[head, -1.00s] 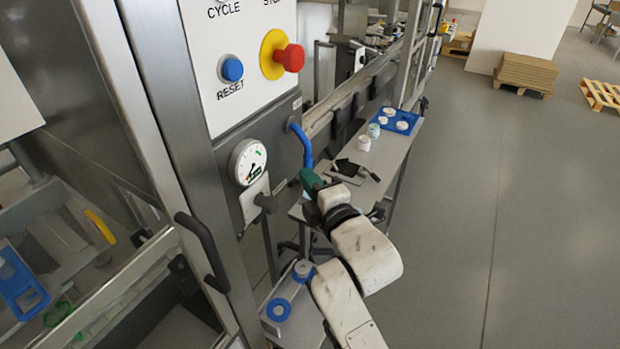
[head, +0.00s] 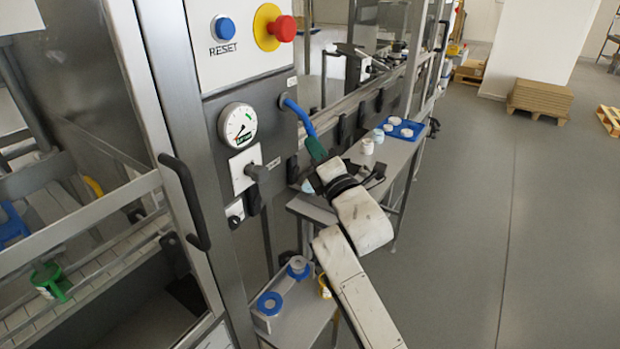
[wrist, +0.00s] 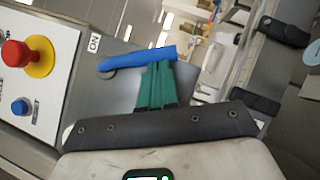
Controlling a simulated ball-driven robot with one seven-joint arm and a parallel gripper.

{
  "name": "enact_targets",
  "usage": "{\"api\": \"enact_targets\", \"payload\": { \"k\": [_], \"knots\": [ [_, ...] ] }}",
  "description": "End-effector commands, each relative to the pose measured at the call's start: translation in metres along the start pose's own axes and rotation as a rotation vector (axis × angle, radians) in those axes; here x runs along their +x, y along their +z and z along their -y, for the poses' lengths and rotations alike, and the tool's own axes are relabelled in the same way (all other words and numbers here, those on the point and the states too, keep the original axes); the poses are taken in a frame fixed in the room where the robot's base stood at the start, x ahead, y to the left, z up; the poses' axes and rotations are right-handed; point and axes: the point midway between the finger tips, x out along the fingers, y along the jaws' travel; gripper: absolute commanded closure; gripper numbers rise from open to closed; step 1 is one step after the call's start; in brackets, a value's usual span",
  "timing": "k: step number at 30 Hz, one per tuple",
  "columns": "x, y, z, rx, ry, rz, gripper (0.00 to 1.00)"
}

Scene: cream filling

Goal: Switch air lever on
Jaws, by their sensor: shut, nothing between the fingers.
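Above the gauge are a blue reset button (head: 224,28) and a red stop button (head: 283,28). A smaller knob plate (head: 235,212) is below the lever. A black door handle (head: 186,200) juts out at left. A side table (head: 400,150) stands behind my gripper.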

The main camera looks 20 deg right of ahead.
Motion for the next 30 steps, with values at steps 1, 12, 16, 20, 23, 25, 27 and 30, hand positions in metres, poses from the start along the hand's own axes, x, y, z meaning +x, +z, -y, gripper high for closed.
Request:
{"api": "enact_targets", "payload": {
  "k": [1,12,16,20,23,25,27,30],
  "knots": [
    [0.003,0.003,0.008,-0.044,0.025,0.001,1.0],
    [0.02,0.025,0.015,-0.329,0.219,-0.002,1.0],
    [0.026,0.033,0.014,-0.421,0.281,-0.002,1.0],
    [0.031,0.041,0.013,-0.511,0.342,-0.002,1.0],
    [0.035,0.047,0.011,-0.58,0.388,-0.002,1.0],
    [0.038,0.051,0.008,-0.627,0.42,-0.002,1.0],
    [0.041,0.056,0.005,-0.67,0.45,-0.002,1.0],
    [0.045,0.061,0.0,-0.727,0.489,-0.002,1.0]
  ]
}}
